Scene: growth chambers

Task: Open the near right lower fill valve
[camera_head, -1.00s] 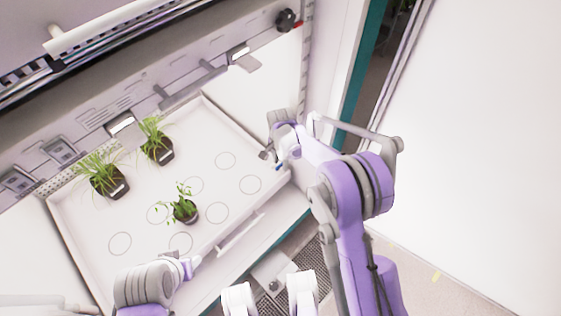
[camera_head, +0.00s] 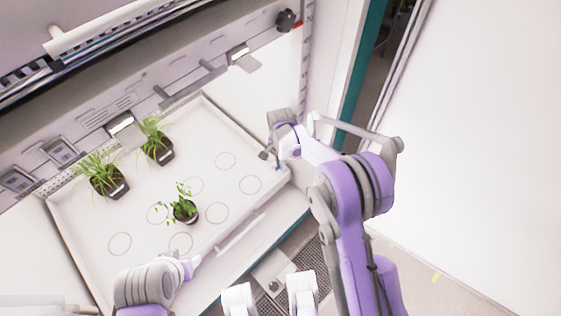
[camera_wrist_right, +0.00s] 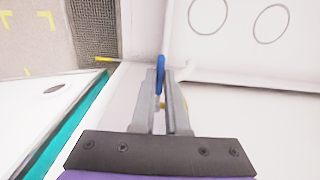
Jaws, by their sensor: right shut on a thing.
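The blue valve handle (camera_wrist_right: 160,70) stands between the fingertips of my right gripper (camera_wrist_right: 162,88) in the right wrist view. The gripper is shut on it, beside the white tray's outer wall. In the head view my right gripper (camera_head: 268,156) is at the tray's right edge. A small bit of the blue handle (camera_head: 278,168) shows there; the rest of the valve is hidden. My left gripper (camera_head: 192,264) is over the tray's front edge at the lower left, and its jaw opening is too small to judge.
The white tray (camera_head: 222,238) holds several potted plants, including a leafy one (camera_head: 184,210). A black knob (camera_head: 287,20) is on the chamber's upper right. A yellow bar (camera_wrist_right: 107,59) lies left of the blue handle. Open floor (camera_head: 420,262) is at right.

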